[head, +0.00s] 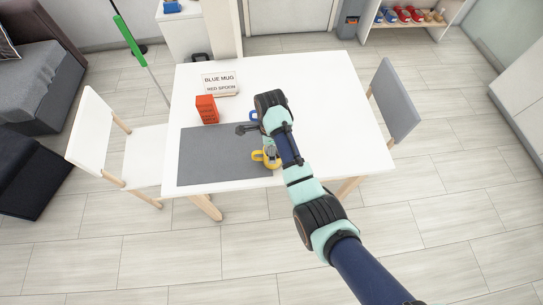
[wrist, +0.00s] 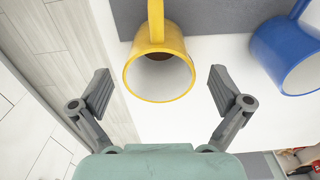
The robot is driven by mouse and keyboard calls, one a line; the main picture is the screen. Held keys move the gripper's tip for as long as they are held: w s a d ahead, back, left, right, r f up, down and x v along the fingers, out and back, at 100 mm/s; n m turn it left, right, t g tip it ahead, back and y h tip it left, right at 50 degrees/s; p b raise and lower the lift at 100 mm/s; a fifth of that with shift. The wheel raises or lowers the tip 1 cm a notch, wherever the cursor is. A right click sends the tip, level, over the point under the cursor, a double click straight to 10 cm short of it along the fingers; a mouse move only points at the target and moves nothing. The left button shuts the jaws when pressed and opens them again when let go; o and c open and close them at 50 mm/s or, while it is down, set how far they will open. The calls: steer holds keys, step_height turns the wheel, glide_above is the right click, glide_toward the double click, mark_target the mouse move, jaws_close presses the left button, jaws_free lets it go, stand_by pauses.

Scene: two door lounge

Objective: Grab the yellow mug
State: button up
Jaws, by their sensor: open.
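The yellow mug (wrist: 160,76) stands on the white table, its open mouth facing the wrist camera and its handle pointing to the top of the wrist view. In the head view the yellow mug (head: 258,156) is partly hidden behind my arm. My gripper (wrist: 161,92) is open, with one finger on each side of the yellow mug and a gap to both. Nothing is held. A blue mug (wrist: 287,50) stands to the right in the wrist view.
A grey mat (head: 210,158) covers the table's front left. A red box (head: 207,109) and a sign reading "BLUE MUG" and "RED SPOON" (head: 220,84) stand behind it. Chairs flank the white table (head: 340,110). The table's right part is clear.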

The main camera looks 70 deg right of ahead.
steer(key=f, duration=0.2)
steer(key=f+b, duration=0.1)
steer(key=f, duration=0.1)
steer(key=shift+s+f, duration=0.2)
steer(key=shift+f, duration=0.2)
steer(key=shift+r, duration=0.1)
steer(key=c, duration=1.5)
step_height(320, 180, up, 20)
steer(key=p, duration=1)
